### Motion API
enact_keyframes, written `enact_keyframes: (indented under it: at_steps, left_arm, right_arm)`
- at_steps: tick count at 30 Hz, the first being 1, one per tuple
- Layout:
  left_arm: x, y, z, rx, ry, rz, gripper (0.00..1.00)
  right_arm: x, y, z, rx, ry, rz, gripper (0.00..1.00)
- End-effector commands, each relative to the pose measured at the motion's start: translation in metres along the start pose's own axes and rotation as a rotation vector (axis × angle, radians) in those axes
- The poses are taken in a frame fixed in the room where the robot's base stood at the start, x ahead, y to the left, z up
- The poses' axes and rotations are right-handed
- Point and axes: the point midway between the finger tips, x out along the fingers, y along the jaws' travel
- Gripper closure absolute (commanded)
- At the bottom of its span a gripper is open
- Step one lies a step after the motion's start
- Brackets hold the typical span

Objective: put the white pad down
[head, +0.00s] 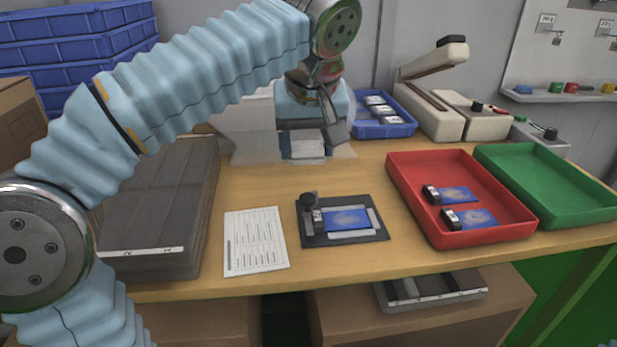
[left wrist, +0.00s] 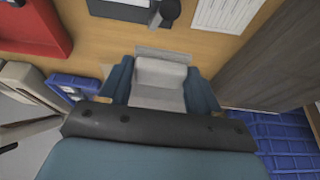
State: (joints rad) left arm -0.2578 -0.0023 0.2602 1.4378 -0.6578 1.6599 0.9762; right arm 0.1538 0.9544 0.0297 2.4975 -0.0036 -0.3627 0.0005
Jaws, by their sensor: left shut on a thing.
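My left gripper (head: 305,147) reaches over the back middle of the table, pointing down. It is shut on the white pad (head: 308,152). In the left wrist view the pad (left wrist: 160,85) is a pale grey-white block between the two blue fingers of the gripper (left wrist: 158,88). The pad's lower edge is close to the tabletop (head: 365,160); I cannot tell whether it touches. My right gripper is in neither view.
A black fixture (head: 312,236) with a blue card stands in front, beside a printed sheet (head: 255,241). A red tray (head: 415,190) and green tray (head: 550,180) are to the right. A blue bin (head: 385,130), a beige press (head: 428,105) and a grey case (head: 160,205) surround the area.

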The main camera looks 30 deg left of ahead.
Motion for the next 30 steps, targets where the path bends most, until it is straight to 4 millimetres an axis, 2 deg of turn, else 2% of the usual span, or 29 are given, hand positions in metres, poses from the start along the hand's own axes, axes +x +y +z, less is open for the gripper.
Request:
enact_keyframes:
  at_steps: [3, 7, 10, 17, 21, 24, 30]
  left_arm:
    - [0.027, 0.004, -0.026, -0.002, -0.004, -0.004, 0.62]
    - [0.058, 0.007, -0.049, -0.002, -0.004, -0.004, 0.62]
    - [0.080, 0.008, -0.055, 0.000, -0.002, -0.002, 0.62]
    - [0.102, 0.010, -0.062, 0.001, -0.001, -0.001, 0.62]
    - [0.127, 0.011, -0.069, -0.001, -0.004, -0.003, 0.62]
    - [0.142, 0.011, -0.060, 0.001, -0.002, -0.002, 0.62]
    - [0.150, 0.012, -0.057, 0.000, 0.000, 0.000, 0.62]
  right_arm:
    - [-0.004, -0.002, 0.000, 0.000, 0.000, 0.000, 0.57]
    - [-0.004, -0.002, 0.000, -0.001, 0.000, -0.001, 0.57]
    - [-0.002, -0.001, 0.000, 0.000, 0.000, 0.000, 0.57]
    - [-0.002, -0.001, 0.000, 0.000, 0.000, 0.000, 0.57]
    - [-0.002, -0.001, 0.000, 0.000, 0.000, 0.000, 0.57]
    - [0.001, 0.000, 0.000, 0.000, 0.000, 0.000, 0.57]
    - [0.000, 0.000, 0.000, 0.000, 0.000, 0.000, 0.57]
